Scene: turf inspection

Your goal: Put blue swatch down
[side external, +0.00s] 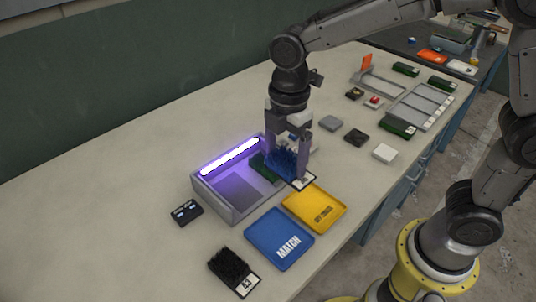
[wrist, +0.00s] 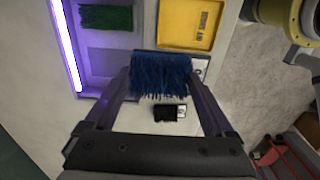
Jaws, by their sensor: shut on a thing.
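My gripper (side external: 288,150) points down and is shut on the blue swatch (side external: 284,164), a tufted turf piece with a white label at its right end. In the side view it hangs in front of the right end of the light box (side external: 222,207), behind the yellow tray (side external: 314,209). The wrist view shows the blue swatch (wrist: 158,74) between both fingers (wrist: 160,78). The gap under it is hard to judge. A blue tray marked MATCH (side external: 267,230) lies left of the yellow one and is largely hidden in the wrist view.
A green swatch (side external: 262,168) is in the box, under a glowing purple lamp (side external: 230,157). A black swatch (side external: 230,267) and a small black device (side external: 186,212) lie nearby. Racks (side external: 420,106) and small blocks stand farther right. The left tabletop is clear.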

